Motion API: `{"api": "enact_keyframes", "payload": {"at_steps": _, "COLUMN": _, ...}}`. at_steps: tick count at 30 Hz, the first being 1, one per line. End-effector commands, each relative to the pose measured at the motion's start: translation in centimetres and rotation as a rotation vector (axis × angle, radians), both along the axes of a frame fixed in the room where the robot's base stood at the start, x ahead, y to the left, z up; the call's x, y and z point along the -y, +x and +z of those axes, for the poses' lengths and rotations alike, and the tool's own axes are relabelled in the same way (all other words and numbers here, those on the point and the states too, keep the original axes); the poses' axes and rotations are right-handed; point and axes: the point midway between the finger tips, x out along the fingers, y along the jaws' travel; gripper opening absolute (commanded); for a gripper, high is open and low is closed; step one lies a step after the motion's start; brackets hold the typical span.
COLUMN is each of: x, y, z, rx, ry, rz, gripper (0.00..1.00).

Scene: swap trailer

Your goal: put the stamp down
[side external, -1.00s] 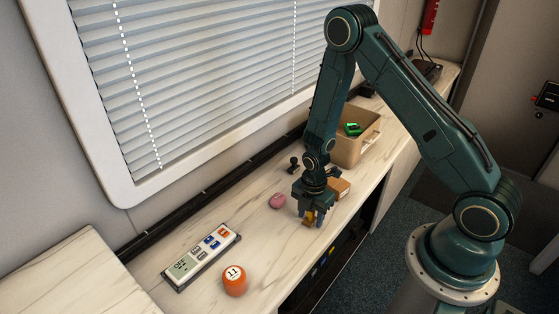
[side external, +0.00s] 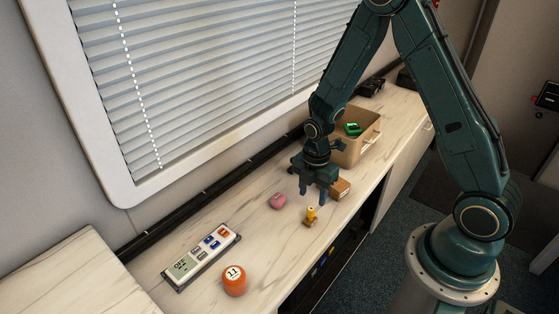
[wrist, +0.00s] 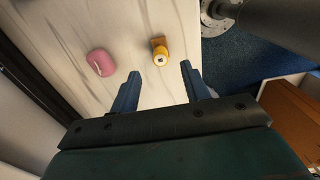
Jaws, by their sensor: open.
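The stamp (side external: 310,216) has a yellow handle and a brown base. It stands upright on the pale counter (side external: 262,238) near the front edge, and it also shows in the wrist view (wrist: 160,52). My gripper (side external: 312,198) is open and empty, above the stamp and apart from it. In the wrist view my gripper's two fingers (wrist: 161,80) are spread wide, with the stamp beyond the tips and roughly between their lines.
A pink rounded object (side external: 277,201) lies left of the stamp. A tan bin (side external: 347,154) holds something green.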

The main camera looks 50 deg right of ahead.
Motion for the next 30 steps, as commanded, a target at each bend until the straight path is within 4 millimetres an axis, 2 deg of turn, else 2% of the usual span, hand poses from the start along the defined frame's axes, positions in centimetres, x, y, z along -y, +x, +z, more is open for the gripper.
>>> {"api": "enact_keyframes", "payload": {"at_steps": 6, "x": 0.0, "y": 0.1, "z": 2.2, "rx": 0.002, "ry": 0.000, "rz": 0.000, "gripper": 0.46}}
{"api": "enact_keyframes", "payload": {"at_steps": 11, "x": 0.0, "y": 0.0, "z": 3.0, "rx": 0.001, "ry": 0.000, "rz": 0.000, "gripper": 0.46}}
{"api": "enact_keyframes", "payload": {"at_steps": 30, "x": 0.0, "y": 0.0, "z": 3.2, "rx": -0.001, "ry": 0.000, "rz": 0.000, "gripper": 0.46}}
